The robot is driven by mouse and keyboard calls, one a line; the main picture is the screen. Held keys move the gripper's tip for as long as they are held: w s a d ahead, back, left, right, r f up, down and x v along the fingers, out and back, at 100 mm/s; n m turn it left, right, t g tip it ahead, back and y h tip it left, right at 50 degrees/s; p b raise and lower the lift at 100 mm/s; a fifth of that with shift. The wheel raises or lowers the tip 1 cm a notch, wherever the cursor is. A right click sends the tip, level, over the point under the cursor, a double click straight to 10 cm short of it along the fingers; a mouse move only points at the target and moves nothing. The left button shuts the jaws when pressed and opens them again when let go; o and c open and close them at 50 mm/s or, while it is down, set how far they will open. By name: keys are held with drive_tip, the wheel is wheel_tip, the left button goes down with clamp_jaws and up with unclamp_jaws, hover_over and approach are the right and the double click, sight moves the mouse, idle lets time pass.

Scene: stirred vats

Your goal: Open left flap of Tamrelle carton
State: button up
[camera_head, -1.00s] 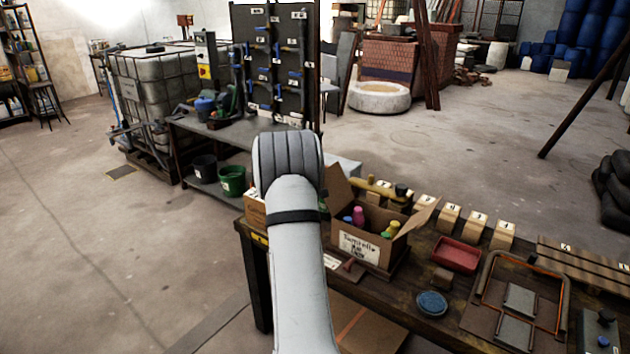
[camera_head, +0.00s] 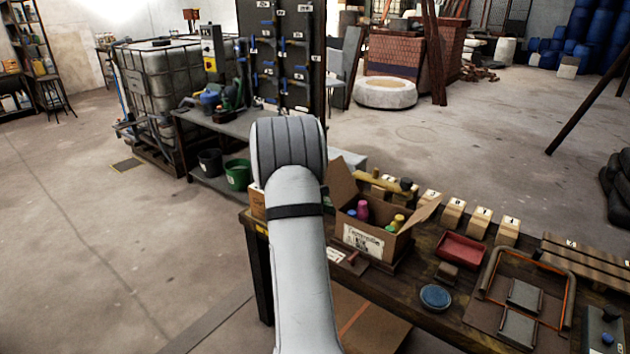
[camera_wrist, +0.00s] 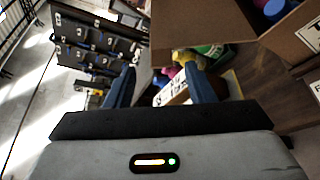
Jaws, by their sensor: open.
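The Tamrelle carton (camera_head: 397,246) is an open brown box on the workbench, with a white label on its front and several coloured bottles inside. Its left flap (camera_head: 341,187) stands up, tilted outward; its right flap (camera_head: 427,212) also slants outward. In the wrist view a large brown cardboard panel (camera_wrist: 200,22), apparently the left flap, lies just beyond my fingertips. My gripper (camera_wrist: 160,82) is open, with nothing held between its two blue-grey fingers. I cannot tell whether the right finger touches the panel. In the head view my arm hides the gripper.
The workbench (camera_head: 410,285) also bears a red tray (camera_head: 462,250), a blue round dish (camera_head: 436,297), numbered wooden blocks (camera_head: 480,223) and a metal-framed fixture (camera_head: 525,295). A tool rack (camera_head: 290,60) stands behind. Open floor (camera_head: 120,240) lies to the left.

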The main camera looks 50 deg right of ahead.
drive_tip(key=shift+v, duration=2.1)
drive_tip(key=w+a+r+m+t+y, duration=0.1)
drive_tip(key=a+r+y, duration=0.15)
drive_tip(key=a, duration=0.65)
drive_tip(key=a+r+m+t+y, duration=0.1)
drive_tip(key=a+y, duration=0.3)
drive_tip(key=a, duration=0.5)
drive_tip(key=w+a+r+m+t+y, duration=0.15)
drive_tip(key=a+y, duration=0.25)
drive_tip(key=a, duration=0.5)
drive_tip(key=s+a+m+g+y, duration=0.1)
drive_tip(key=s+a+m+g, duration=0.1)
drive_tip(key=s+a, duration=0.4)
drive_tip(key=s+a+m+g+y, duration=0.1)
drive_tip(key=s+a+m+g, duration=0.2)
drive_tip(key=s, duration=0.9)
drive_tip(key=s+a+m+g+y, duration=0.1)
drive_tip(key=s+a+m+g, duration=0.1)
drive_tip(key=s+a, duration=0.6)
drive_tip(key=shift+s+a+m+g+y, duration=0.35)
drive_tip(key=shift+s+a, duration=0.05)
drive_tip(key=shift+s, duration=0.25)
